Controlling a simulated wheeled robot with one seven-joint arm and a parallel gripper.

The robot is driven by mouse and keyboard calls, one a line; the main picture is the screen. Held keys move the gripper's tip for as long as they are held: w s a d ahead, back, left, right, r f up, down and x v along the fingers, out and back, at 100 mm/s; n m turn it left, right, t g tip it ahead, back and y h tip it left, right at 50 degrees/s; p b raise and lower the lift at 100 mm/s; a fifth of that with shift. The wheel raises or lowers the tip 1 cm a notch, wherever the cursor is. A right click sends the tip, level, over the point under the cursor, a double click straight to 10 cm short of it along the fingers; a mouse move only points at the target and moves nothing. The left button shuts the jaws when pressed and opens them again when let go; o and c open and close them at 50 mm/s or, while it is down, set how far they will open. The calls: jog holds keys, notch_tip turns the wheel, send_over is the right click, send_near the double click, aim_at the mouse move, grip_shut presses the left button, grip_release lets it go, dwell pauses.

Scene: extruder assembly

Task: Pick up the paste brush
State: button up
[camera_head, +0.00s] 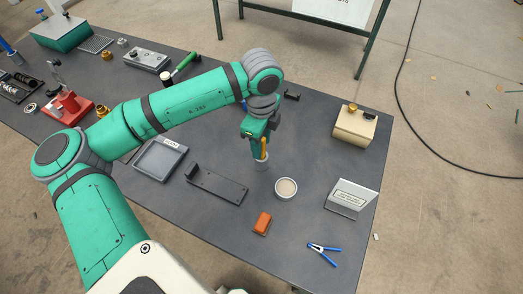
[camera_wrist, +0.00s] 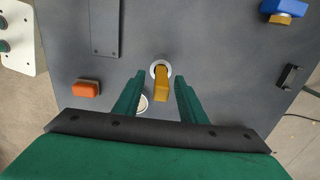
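My gripper (camera_head: 259,146) points down over the brush. In the wrist view my gripper (camera_wrist: 161,76) is open, with a visible gap between the handle and each finger.
A round tin (camera_head: 286,188) stands close to the holder. Nearby are an orange block (camera_head: 262,223), a dark bracket plate (camera_head: 217,186), a silver sign stand (camera_head: 350,198), blue-handled pliers (camera_head: 323,253) and a beige box (camera_head: 354,126). The table right of the holder has free room.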

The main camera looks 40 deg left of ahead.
jog(key=shift+f, duration=1.2)
jog(key=shift+w, duration=0.1)
grip_shut()
jog(key=shift+w, duration=0.1)
jog(key=shift+d+r, duration=0.1)
jog(key=shift+r, duration=0.15)
jog(key=r, duration=0.8)
jog(key=shift+s+a, duration=0.2)
jog(key=shift+d+r, duration=0.1)
jog(key=shift+r, duration=0.7)
